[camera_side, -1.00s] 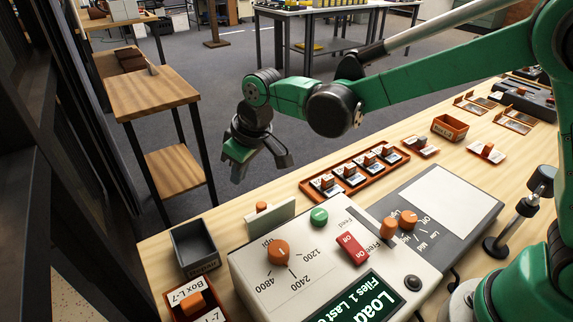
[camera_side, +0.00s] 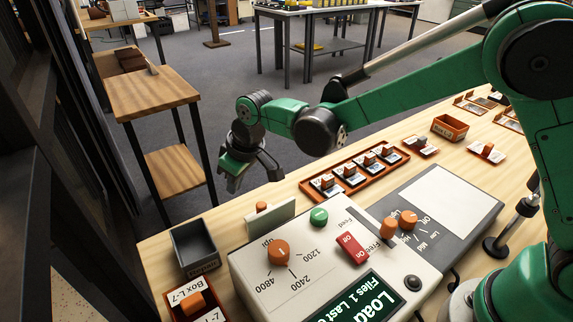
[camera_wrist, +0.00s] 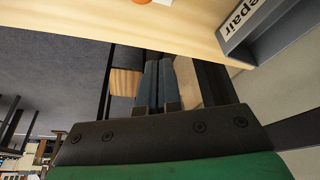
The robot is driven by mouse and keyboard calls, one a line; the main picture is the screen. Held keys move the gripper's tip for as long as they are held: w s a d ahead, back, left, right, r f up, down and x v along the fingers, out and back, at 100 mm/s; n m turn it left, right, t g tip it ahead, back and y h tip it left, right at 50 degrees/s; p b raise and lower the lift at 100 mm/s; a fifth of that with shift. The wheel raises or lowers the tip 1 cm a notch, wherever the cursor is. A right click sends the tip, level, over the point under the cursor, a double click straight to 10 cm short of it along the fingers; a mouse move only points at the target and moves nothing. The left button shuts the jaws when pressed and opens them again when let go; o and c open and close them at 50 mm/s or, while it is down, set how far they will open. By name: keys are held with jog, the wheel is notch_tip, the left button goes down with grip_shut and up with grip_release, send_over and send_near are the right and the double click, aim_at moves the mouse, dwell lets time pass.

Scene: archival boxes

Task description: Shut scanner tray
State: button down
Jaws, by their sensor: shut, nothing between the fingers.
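The scanner (camera_side: 330,262) is a pale box with dials on the bench. A pale upright tray plate (camera_side: 270,222) stands out from its far side, apart from the body, with an orange knob (camera_side: 261,207) behind it. My gripper (camera_side: 234,183) hangs beyond the bench's far edge, above and behind the tray, touching nothing. In the wrist view its two fingers (camera_wrist: 158,88) are together and empty. An orange part (camera_wrist: 166,2) is cut off at the top of that view; I cannot tell if it is the knob.
A grey bin (camera_side: 194,244) stands left of the tray; a bin marked "repair" (camera_wrist: 262,22) shows in the wrist view. An orange rack (camera_side: 352,180) of labelled pieces lies right of the tray. A wooden side table (camera_side: 150,88) stands beyond the bench.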

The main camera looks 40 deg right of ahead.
aim_at(259, 205)
jog(key=shift+x, duration=1.2)
jog(key=shift+s+d+r, duration=0.1)
jog(key=shift+s+d, duration=0.2)
jog(key=shift+s, duration=0.25)
jog(key=shift+s+d+r, duration=0.1)
jog(key=shift+s+d, duration=0.2)
jog(key=shift+s, duration=0.25)
jog(key=shift+s+d, duration=0.4)
jog(key=shift+s, duration=0.35)
jog(key=shift+s, duration=1.35)
jog(key=shift+w, duration=0.1)
